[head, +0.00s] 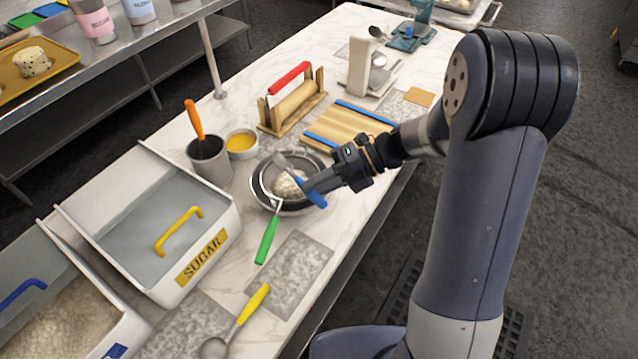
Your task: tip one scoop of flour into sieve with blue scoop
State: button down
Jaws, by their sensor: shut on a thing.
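My gripper (312,187) is shut on the blue handle of the blue scoop (313,194), above the right side of the sieve. The scoop's metal end (281,160) points up and to the left over the sieve and looks tilted; whether flour is left in it I cannot tell. The sieve (262,193), with a green handle (267,241), rests on a metal bowl (296,211). A pale heap of flour (287,186) lies in the sieve, partly hidden by the scoop and gripper. An open bin of flour (68,327) stands at the lower left.
A sugar bin (150,225) with a yellow-handled lid stands left of the bowl. A grey crock (210,162) and a bowl of yellow liquid (242,143) stand behind it. A wooden board (345,127) lies beyond. A yellow-handled scoop (240,318) lies in front.

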dwell(0.3)
jog(key=shift+r+n+t+h+p, duration=0.4)
jog(key=shift+r+t+h, duration=0.3)
jog(key=shift+t+h, duration=0.55)
jog(key=shift+r+n+t+h+p, duration=0.25)
jog(key=shift+r+n+t+h, duration=0.4)
jog(key=shift+h, duration=1.05)
jog(key=shift+r+n+t+h+p, duration=0.3)
jog(key=shift+r+t+h, duration=0.4)
jog(key=shift+t+h, duration=0.7)
jog(key=shift+f, duration=0.15)
